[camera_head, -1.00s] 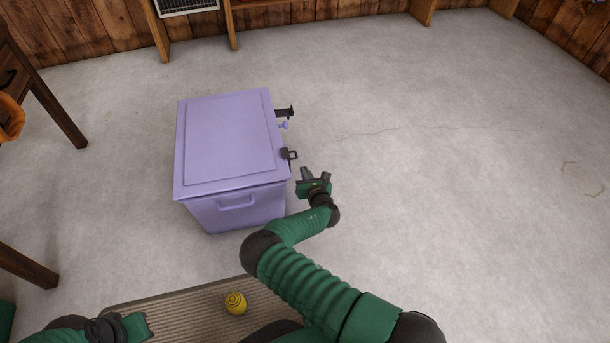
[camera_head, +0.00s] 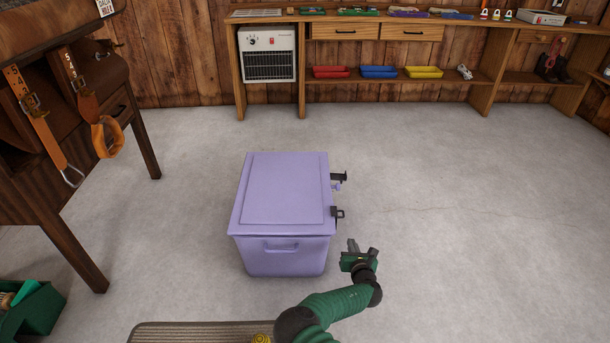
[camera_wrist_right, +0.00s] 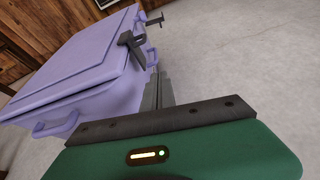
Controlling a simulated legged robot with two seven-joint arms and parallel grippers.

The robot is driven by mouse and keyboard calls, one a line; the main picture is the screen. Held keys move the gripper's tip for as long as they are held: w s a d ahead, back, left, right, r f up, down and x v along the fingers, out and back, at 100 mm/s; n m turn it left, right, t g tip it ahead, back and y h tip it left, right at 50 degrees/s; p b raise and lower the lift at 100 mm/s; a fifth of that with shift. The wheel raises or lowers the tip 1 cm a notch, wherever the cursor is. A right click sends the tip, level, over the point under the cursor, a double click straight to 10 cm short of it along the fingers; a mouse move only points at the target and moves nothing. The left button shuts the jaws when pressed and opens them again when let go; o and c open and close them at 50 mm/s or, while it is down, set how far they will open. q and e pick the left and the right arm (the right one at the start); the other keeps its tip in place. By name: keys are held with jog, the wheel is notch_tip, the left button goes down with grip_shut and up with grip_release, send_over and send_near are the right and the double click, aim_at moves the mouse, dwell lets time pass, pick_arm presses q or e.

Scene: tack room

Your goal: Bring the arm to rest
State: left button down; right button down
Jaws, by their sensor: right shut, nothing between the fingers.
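My right gripper (camera_head: 361,248) is in the head view, just right of the purple chest's front right corner, above the floor. Its fingers are shut and empty, and it appears apart from the chest. In the right wrist view the fingers (camera_wrist_right: 158,88) point towards the chest's latch side. The purple chest (camera_head: 284,188) stands on the floor with its lid down. A dark latch (camera_head: 338,213) and a second dark fitting (camera_head: 339,177) stick out from its right side. My left gripper is out of the head view.
A ribbed mat (camera_head: 190,332) lies in front of the chest, with a yellow ball (camera_head: 262,339) at the bottom edge. A wooden saddle stand (camera_head: 85,215) is at left, with a green bin (camera_head: 35,308) below. A wooden bench (camera_head: 420,20) lines the back wall. Floor at right is clear.

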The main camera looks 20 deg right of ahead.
jog(key=s+d+r+m+g+h+p, duration=0.4)
jog(key=s+r+m, duration=0.35)
jog(key=m, duration=0.65)
jog(key=s+a+r+m+g+y+p, duration=0.75)
jog(key=s+a+r+m, duration=1.1)
jog(key=s+a, duration=0.55)
notch_tip(320, 180, up, 39)
jog(key=n+p, duration=0.1)
jog(key=p, duration=3.6)
jog(key=shift+s, duration=0.15)
jog(key=shift+r+t+y, duration=0.1)
jog(key=shift+t+y, duration=0.15)
